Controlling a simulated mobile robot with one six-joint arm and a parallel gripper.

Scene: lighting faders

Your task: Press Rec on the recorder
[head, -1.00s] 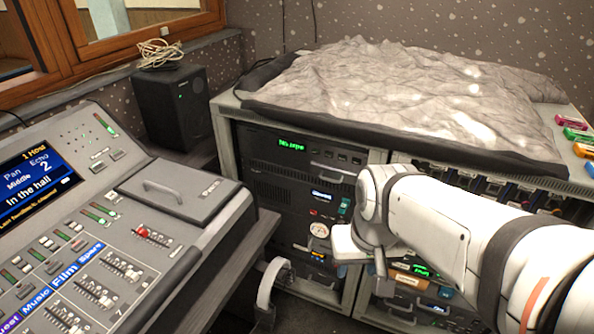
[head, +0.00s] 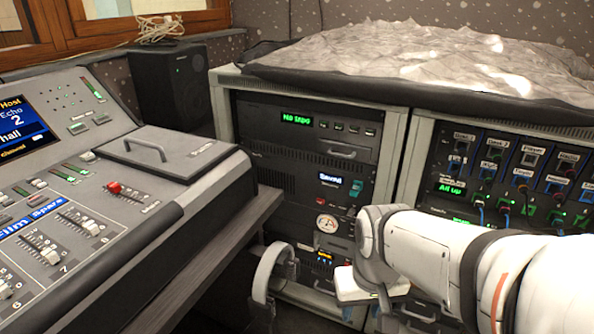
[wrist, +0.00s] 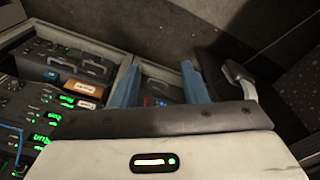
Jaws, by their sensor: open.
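The left rack bay holds black units. Its top unit (head: 335,152) has a green display (head: 297,119) and a row of small buttons (head: 348,128). A lower unit (head: 300,190) has a blue-white display, a red button and a teal part. I cannot read which unit is the recorder or which button is Rec. My gripper shows in the wrist view (wrist: 160,85) with two blue fingers apart and nothing between them. In the head view its white wrist end hangs low before the rack, below the top unit, and the fingertips cannot be made out.
A mixing console (head: 110,200) with faders stands on the left. A black speaker (head: 172,85) stands behind it. A grey crumpled cover (head: 420,60) lies on the rack top. The right bay (head: 510,185) holds a patch panel with cables. A curved chair-like part (head: 270,275) stands near the console edge.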

